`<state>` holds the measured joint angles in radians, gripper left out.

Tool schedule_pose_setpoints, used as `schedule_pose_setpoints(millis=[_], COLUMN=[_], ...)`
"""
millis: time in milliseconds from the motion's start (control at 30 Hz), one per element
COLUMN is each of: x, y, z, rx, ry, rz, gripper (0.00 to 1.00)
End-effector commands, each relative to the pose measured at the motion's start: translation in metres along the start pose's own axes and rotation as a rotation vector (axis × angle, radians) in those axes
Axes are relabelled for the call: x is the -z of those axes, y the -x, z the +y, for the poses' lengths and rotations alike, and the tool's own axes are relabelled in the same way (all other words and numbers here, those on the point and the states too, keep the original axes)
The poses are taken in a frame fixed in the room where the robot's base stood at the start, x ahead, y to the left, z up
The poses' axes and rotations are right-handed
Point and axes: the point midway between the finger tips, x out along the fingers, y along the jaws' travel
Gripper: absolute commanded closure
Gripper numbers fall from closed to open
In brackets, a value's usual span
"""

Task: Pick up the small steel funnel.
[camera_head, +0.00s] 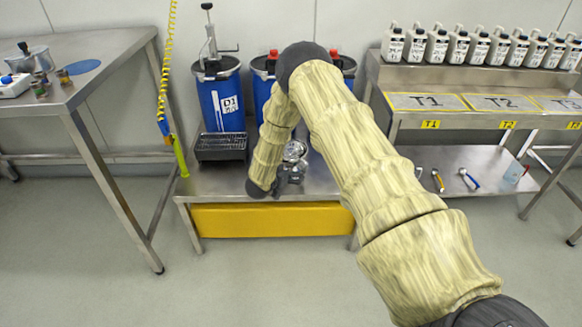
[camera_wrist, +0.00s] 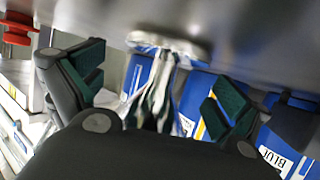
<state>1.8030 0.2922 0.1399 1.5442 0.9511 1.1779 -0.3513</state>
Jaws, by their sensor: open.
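The small steel funnel (camera_wrist: 165,43) appears in the wrist view as a shiny piece with a wide rim against the grey metal surface. Its narrow, reflective stem points toward my gripper (camera_wrist: 157,82). The two green-padded fingers are spread on either side of the stem, and I see no clear contact. In the head view my gripper (camera_head: 287,181) is low over the steel bench (camera_head: 325,180), partly hidden by my arm. A shiny metal item (camera_head: 295,151) shows just behind it; I cannot tell there whether it is the funnel.
A blue drum marked D1 (camera_head: 222,100) and other blue drums stand at the bench's back. A black grated tray (camera_head: 221,147) is on its left. A yellow coiled hose (camera_head: 166,60) hangs left. A rack of grey bottles (camera_head: 480,47) stands right. Open floor lies in front.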

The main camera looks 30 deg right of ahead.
Motion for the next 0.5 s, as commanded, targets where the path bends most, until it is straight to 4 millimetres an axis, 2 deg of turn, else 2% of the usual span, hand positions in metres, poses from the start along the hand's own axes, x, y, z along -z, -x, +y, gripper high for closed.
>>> schedule_pose_setpoints(millis=[100,333,367,500], x=[0.0002,0.0009,0.0009,0.0008], y=[-0.0109,-0.0128,-0.0127,-0.0126], z=[-0.0011,-0.0009,-0.0009,-0.0009], rx=[0.001,0.001,0.001,0.001], ry=[-0.001,-0.001,-0.001,-0.001], rz=[0.001,0.0,0.0,0.0], gripper=[0.0,0.0,0.04,0.29])
